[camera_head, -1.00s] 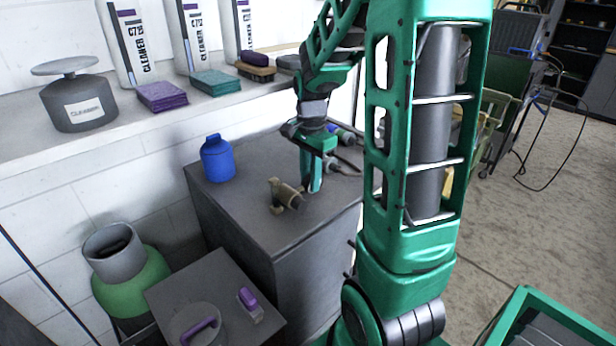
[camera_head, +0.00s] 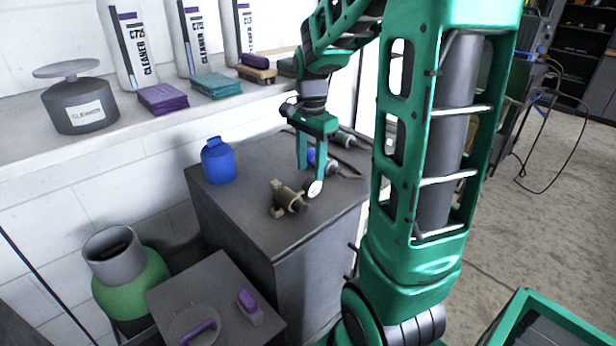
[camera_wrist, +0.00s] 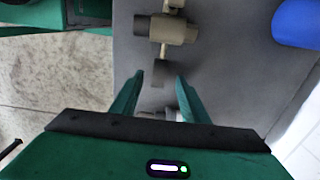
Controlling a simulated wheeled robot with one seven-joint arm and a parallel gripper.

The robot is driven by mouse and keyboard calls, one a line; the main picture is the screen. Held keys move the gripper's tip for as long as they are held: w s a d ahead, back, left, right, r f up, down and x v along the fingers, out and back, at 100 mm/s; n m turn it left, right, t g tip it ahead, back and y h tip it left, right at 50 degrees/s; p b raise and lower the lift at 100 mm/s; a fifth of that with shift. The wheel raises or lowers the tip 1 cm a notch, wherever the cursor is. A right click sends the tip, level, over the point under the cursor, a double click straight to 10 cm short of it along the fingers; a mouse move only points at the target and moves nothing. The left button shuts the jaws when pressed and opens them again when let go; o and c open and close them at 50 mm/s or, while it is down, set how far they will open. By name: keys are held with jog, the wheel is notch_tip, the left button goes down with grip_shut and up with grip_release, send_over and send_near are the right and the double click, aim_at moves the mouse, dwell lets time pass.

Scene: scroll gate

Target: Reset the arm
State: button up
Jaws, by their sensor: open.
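My gripper (camera_head: 313,165) is open with nothing between its fingers. It hangs over the dark grey cabinet top (camera_head: 245,215), pointing down. In the wrist view, its two green fingers (camera_wrist: 157,92) stand apart over the grey surface. A tan and dark fitting (camera_head: 287,197) lies on the cabinet top just left of and in front of the fingers; it also shows ahead of them in the wrist view (camera_wrist: 175,30). A small pale round piece (camera_head: 315,188) shows by the fingertips; I cannot tell what it belongs to.
A blue bottle (camera_head: 218,161) stands at the cabinet's left back. Other tools (camera_head: 345,140) lie behind my gripper. A shelf (camera_head: 130,125) holds cleaner bottles, sponges and a grey canister (camera_head: 80,105). A green container (camera_head: 130,285) and a lower stand (camera_head: 210,275) are at front left.

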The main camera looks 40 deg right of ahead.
jog(key=shift+r, duration=1.1)
jog(key=shift+s, duration=0.1)
jog(key=s+a+f+n, duration=0.1)
jog(key=s+n, duration=0.4)
jog(key=s, duration=0.5)
jog(key=s+a+f+n, duration=0.1)
jog(key=s+a+n, duration=0.3)
jog(key=s, duration=0.7)
jog(key=shift+f+n, duration=0.2)
jog(key=shift+n, duration=0.9)
jog(key=shift+a, duration=0.1)
jog(key=shift+w+f, duration=0.25)
jog(key=shift+w, duration=0.45)
